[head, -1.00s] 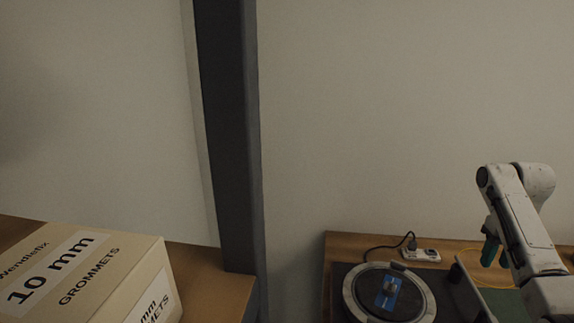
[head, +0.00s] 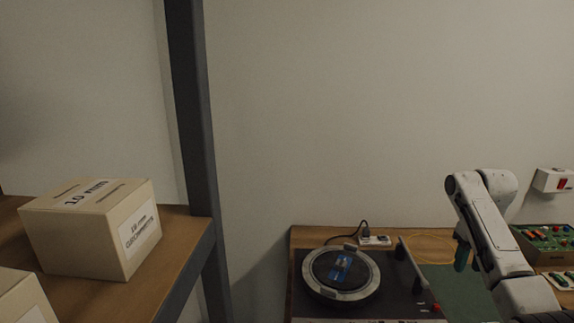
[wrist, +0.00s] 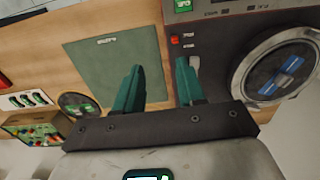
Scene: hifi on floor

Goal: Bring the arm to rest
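My arm reaches up at the right of the head view and bends down at its far end. My gripper (head: 462,254) hangs there with green fingers over the green mat (head: 448,283). In the wrist view my gripper (wrist: 156,88) shows two green fingers spread apart, with nothing between them. The green mat (wrist: 112,62) lies on the wooden bench beyond the fingers.
A dark machine with a round ringed plate (head: 341,273) and a blue piece (head: 340,268) on it stands beside the mat. A grommet box (head: 95,228) sits on a shelf at left, beside a dark post (head: 192,110). A parts tray (head: 545,243) is at right.

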